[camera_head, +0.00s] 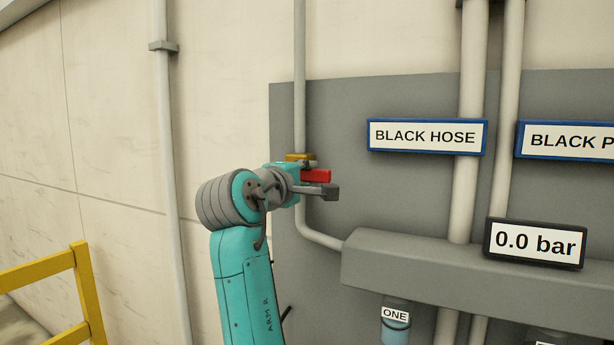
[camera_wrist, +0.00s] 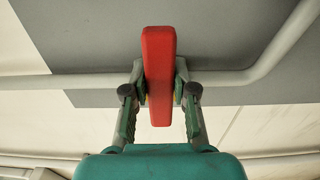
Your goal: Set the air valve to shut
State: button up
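The air valve shows as a red lever handle (camera_head: 316,176) on a brass-coloured body (camera_head: 300,157), set in the upright grey pipe at the left of the wall panel. The handle lies crosswise to the pipe; in the wrist view the red handle (camera_wrist: 160,75) runs up and down while the pipe runs across. My gripper (camera_wrist: 160,72) has one finger on each side of the handle, with the fingertips close against its sides. In the head view my gripper (camera_head: 327,191) is at the valve, partly covering it. The contact faces are mostly hidden.
A 0.0 bar display (camera_head: 535,244) stands on a grey manifold box (camera_head: 430,262) right of the valve. BLACK HOSE (camera_head: 427,136) and a cut-off second sign hang above. A yellow railing (camera_head: 84,292) is at lower left. The wall between railing and panel is clear apart from a pipe (camera_head: 168,130).

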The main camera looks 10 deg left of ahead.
jog(key=o, duration=0.4)
jog(key=v, duration=1.2)
